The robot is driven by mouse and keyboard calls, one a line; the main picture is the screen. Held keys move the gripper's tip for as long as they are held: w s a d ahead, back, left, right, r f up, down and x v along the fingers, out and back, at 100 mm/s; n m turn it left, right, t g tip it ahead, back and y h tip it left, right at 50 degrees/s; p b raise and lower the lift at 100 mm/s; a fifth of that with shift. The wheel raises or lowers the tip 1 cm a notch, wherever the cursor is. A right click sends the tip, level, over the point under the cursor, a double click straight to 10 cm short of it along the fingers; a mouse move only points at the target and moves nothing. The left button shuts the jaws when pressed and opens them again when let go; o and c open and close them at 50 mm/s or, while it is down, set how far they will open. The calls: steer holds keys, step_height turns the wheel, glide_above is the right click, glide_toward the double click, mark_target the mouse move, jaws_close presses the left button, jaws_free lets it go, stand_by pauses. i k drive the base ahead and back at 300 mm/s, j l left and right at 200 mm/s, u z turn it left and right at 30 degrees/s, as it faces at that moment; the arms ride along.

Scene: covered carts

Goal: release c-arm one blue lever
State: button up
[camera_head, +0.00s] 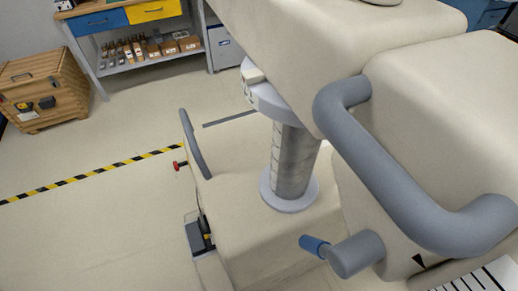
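A blue lever (314,245) sticks out to the left from a grey round hub (355,255) on the lower side of the large cream-covered cart body (440,100). A black triangular pointer (418,260) is on the body just right of the hub. A scale with black marks (485,280) shows at the bottom right corner. My gripper is not in view, and nothing touches the lever.
A thick grey handle (400,185) curves above the lever. A grey column (292,160) rises from the covered base, which has a red knob (179,165) and thin handle (194,145). A wooden crate (45,90) and workbench (140,50) stand behind; left floor is clear.

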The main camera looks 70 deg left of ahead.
mark_target(351, 257)
steer(key=u, duration=1)
